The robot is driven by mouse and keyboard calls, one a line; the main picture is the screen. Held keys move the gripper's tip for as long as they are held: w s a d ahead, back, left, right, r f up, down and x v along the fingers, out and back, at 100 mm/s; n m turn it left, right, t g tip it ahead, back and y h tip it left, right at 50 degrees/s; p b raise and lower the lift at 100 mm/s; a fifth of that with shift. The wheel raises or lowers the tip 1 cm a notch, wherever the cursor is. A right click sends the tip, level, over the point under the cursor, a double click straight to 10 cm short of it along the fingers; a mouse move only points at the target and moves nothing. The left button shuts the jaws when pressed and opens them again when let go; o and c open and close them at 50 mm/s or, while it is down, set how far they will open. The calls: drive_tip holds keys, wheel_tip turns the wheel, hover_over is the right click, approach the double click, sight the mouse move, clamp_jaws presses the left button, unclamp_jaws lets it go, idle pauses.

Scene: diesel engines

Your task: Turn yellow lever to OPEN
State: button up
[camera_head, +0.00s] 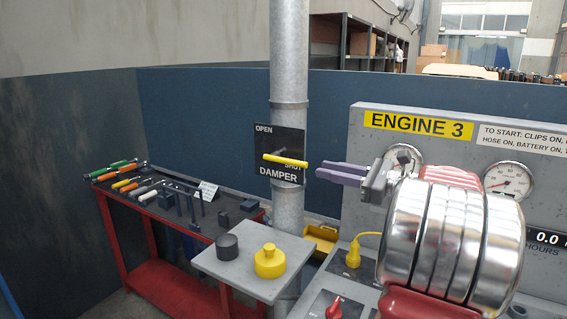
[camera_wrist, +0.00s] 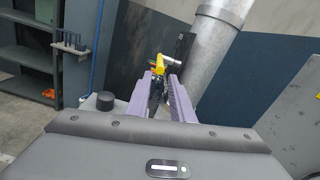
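The yellow lever (camera_head: 285,159) lies nearly level across the black DAMPER plate (camera_head: 279,142) on a grey vertical pipe. Its right end lies by the word SHUT; OPEN is at the plate's upper left. My gripper (camera_head: 322,172) is just right of the lever's right end, its purple fingers pointing left at it, with a small gap in this view. In the wrist view, my gripper (camera_wrist: 163,77) is open and empty, and the yellow lever (camera_wrist: 158,64) shows ahead between the fingertips. I cannot tell how far ahead it is.
The grey ENGINE 3 panel (camera_head: 361,142) with gauges stands behind my arm. Below the lever is a grey stand (camera_head: 225,266) with a black knob (camera_head: 227,246) and a yellow cap (camera_head: 269,262). A red tool bench (camera_head: 170,284) is at the left.

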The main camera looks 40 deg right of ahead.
sight(273, 159)
drive_tip(key=x, duration=1.3)
drive_tip(key=shift+w+a, duration=0.2)
drive_tip(key=shift+w, duration=0.05)
drive_tip(key=shift+c, duration=0.5)
clamp_jaws()
drive_tip(key=shift+a, duration=0.3)
drive_tip(key=shift+d, duration=0.15)
